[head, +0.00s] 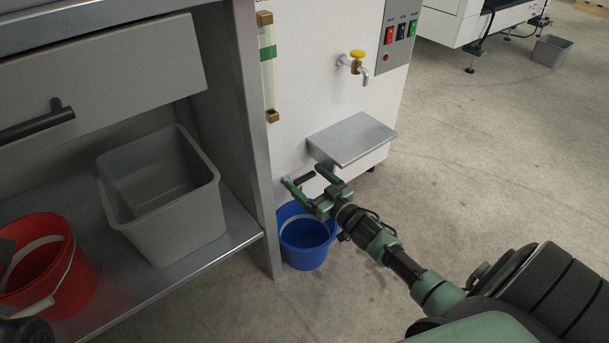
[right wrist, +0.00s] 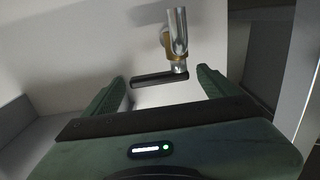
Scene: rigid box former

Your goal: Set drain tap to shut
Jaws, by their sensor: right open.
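The drain tap (right wrist: 176,50) shows in the right wrist view low on the white machine's front. It has a metal spout, a brass body and a black lever (right wrist: 160,80) that lies nearly level across the picture. In the head view the lever (head: 305,177) is small and partly hidden by my gripper. My right gripper (head: 304,177) is open, its green fingers pointing at the tap. In the right wrist view the lever lies ahead, between the two fingers (right wrist: 162,88); I cannot tell whether they touch it.
A blue bucket (head: 305,257) stands on the floor below my right gripper. A grey shelf (head: 352,138) juts out just above it. A bench with a grey bin (head: 175,225) and red bucket (head: 75,285) is at left.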

